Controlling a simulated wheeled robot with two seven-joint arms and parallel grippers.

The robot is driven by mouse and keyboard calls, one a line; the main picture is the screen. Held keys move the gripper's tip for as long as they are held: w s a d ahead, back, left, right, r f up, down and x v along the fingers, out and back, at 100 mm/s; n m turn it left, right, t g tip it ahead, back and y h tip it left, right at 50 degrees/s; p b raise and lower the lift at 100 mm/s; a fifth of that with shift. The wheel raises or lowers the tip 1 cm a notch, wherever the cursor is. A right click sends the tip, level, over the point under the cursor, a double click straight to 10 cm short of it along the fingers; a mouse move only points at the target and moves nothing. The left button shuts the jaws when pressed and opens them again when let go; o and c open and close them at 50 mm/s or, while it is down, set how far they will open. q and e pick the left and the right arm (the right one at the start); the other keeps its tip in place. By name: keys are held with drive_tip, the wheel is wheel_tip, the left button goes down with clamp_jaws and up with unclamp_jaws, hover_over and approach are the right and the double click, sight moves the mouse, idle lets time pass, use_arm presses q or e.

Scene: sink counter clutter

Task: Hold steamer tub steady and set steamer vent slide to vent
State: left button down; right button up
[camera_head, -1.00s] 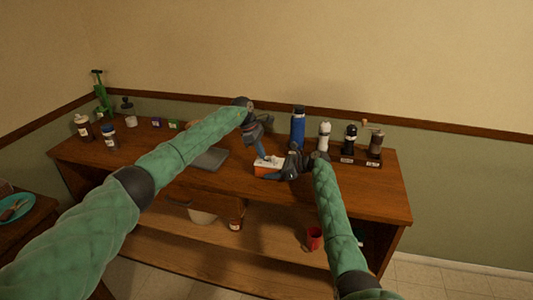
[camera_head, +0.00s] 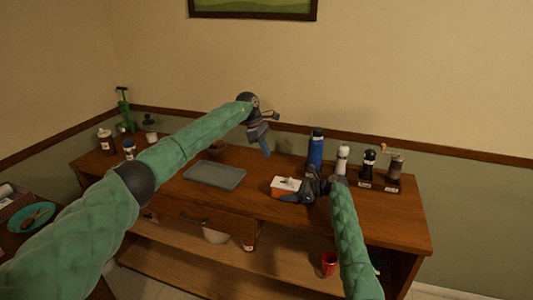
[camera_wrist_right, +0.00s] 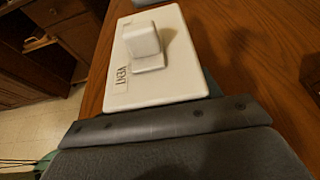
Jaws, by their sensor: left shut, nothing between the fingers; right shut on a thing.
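The steamer tub (camera_head: 279,191) is a small orange box with a white lid, on the counter right of centre. In the right wrist view its white lid (camera_wrist_right: 180,85) fills the upper middle. The block-shaped white vent slide (camera_wrist_right: 143,45) stands up from the lid, right beside the printed word VENT (camera_wrist_right: 122,77). My right gripper (camera_head: 293,197) is shut on the tub, with a dark finger along its near side in the wrist view. My left gripper (camera_head: 266,152) is shut and empty, raised above and left of the tub, apart from it.
A grey tray (camera_head: 215,176) lies left of the tub. A red cup (camera_head: 329,263) is on the lower shelf.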

drive_tip(key=o, duration=1.2)
